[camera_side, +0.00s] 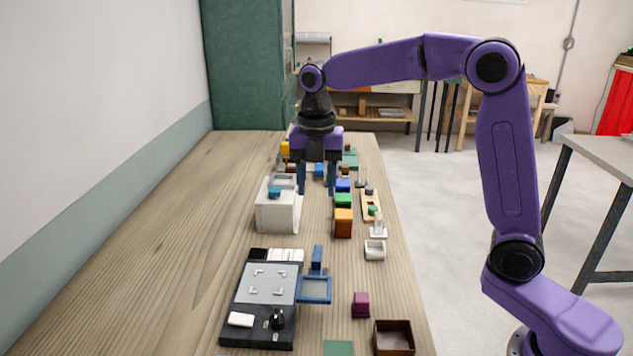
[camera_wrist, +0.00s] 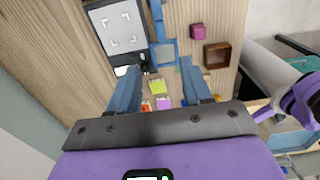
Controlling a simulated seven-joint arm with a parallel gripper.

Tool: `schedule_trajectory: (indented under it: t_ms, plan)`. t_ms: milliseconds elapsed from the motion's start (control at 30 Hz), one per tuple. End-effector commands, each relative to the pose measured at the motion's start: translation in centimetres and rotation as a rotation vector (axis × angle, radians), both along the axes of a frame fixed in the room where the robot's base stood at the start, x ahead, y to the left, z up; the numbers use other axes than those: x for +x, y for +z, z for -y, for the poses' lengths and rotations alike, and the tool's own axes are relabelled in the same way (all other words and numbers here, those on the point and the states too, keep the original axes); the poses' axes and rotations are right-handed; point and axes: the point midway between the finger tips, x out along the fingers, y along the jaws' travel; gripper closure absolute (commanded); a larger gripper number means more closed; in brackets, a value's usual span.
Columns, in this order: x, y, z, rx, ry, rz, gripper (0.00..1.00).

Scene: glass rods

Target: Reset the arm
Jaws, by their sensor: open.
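My purple arm reaches in from the right in the side view. My gripper (camera_side: 317,190) points down over the far half of the wooden table, with its two blue fingers apart. In the wrist view the fingers of my gripper (camera_wrist: 164,92) also stand apart, and nothing is held between them. Small coloured blocks show on the table beyond the fingers. In the side view, the fingers are close behind a white box (camera_side: 277,215) and several blocks; whether they touch anything cannot be told.
A dark device with a grey plate (camera_side: 268,284) stands at the front, beside a blue frame (camera_side: 315,290). An orange block (camera_side: 343,223), a magenta block (camera_side: 360,304) and a brown open box (camera_side: 394,338) line the right side. The left of the wooden table (camera_side: 150,260) is clear.

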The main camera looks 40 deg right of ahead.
Motion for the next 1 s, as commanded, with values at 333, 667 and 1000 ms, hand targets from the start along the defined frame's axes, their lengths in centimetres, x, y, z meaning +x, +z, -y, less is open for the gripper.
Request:
schedule_trajectory:
  t_ms: [333, 667, 1000]
  plan:
    - [-3.7, -0.6, -1.2, 0.002, -0.146, 0.002, 0.51]
    - [-13.1, -2.5, -1.9, 0.011, -0.515, 0.006, 0.51]
    - [-23.1, -5.3, 0.3, 0.023, -0.897, 0.002, 0.51]
